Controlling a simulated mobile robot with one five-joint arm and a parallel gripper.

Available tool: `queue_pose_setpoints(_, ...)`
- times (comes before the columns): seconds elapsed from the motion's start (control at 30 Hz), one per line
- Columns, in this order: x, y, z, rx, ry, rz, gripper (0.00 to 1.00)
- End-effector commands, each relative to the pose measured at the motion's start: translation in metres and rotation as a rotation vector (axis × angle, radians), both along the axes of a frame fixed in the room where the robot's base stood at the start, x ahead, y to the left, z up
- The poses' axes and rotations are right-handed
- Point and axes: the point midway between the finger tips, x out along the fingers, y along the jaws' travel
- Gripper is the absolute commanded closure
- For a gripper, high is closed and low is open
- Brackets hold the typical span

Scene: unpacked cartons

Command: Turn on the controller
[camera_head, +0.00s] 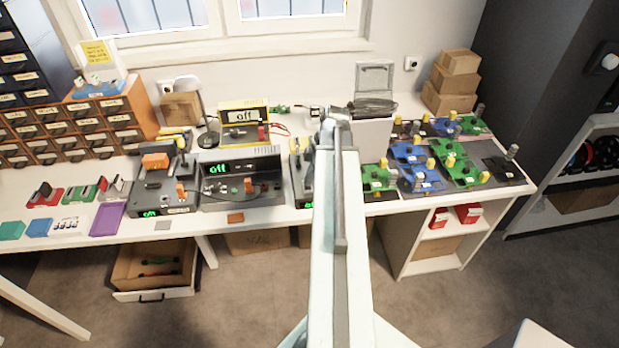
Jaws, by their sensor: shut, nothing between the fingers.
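I cannot tell for certain which device is the controller. A dark grey box (264,194) with a lit green "off" display and an orange lever stands at the table's front, left of my arm. A yellow box (230,105) behind it shows "off" on a pale display and has a red part at its right. Another dark box (150,199) with orange parts and a small green display stands at the left. My gripper (314,111) is small at the far end of my raised arm, shut and empty, apart from these boxes. My arm hides part of another dark device (297,180).
A lamp (188,86) and orange drawers (90,125) stand at the left. A drawer (155,295) is open below the table.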

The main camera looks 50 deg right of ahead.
Motion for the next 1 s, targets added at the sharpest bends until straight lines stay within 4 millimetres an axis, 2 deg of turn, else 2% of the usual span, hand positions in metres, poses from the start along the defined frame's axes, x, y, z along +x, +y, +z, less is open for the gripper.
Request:
queue_pose_setpoints(0.27,-0.002,0.005,0.049,0.001,0.001,0.003,1.0)
queue_pose_setpoints(0.6,-0.019,-0.012,0.123,0.0,0.0,-0.001,1.0)
queue_pose_setpoints(0.73,-0.023,-0.015,0.134,0.0,0.001,0.001,1.0)
queue_pose_setpoints(1.0,-0.023,-0.015,0.132,0.0,0.0,0.003,1.0)
